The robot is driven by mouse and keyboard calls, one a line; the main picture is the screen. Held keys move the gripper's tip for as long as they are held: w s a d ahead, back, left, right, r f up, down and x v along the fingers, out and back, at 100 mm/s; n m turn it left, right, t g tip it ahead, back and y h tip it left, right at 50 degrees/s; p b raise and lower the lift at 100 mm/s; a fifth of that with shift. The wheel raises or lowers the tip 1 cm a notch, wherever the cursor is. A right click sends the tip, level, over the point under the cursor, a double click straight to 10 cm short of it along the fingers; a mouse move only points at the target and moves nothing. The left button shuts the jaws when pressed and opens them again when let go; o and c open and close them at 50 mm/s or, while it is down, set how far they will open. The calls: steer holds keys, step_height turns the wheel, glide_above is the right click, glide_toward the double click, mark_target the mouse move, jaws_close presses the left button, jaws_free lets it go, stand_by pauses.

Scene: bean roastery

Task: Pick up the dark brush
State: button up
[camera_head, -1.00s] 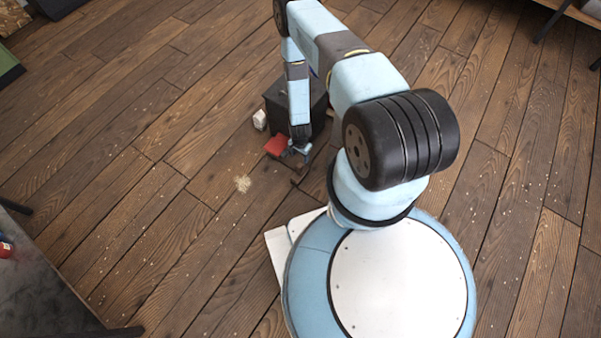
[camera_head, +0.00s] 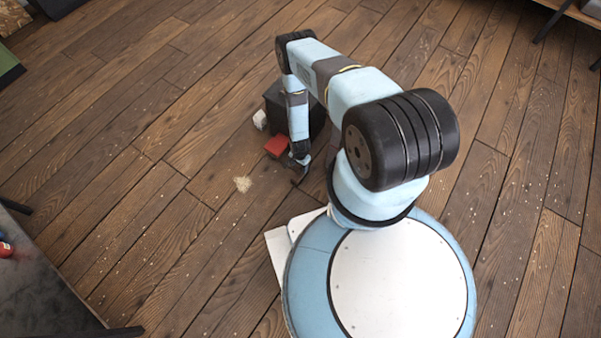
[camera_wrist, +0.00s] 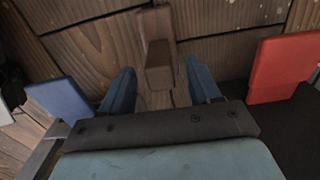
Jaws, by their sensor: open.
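The dark brush (camera_wrist: 158,62) shows in the wrist view as a dark brown piece with a narrow raised block, lying on the wood floor. It sits between the two blue fingers of my gripper (camera_wrist: 160,80). The fingers stand apart on either side of it, with a gap to each side. In the head view my gripper (camera_head: 301,161) is low over the floor, and only a small dark part of the brush shows by its tip. The rest is hidden by the arm.
A red block (camera_head: 277,146) lies close by, also on the right in the wrist view (camera_wrist: 282,68). A blue piece (camera_wrist: 60,100) shows at left there. A black box (camera_head: 274,106) and a white item (camera_head: 260,120) stand behind.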

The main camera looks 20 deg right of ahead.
mark_target(299, 176)
steer(key=shift+w+f, duration=0.1)
steer(key=shift+f, duration=1.25)
steer(key=shift+c, duration=0.4)
jaws_close()
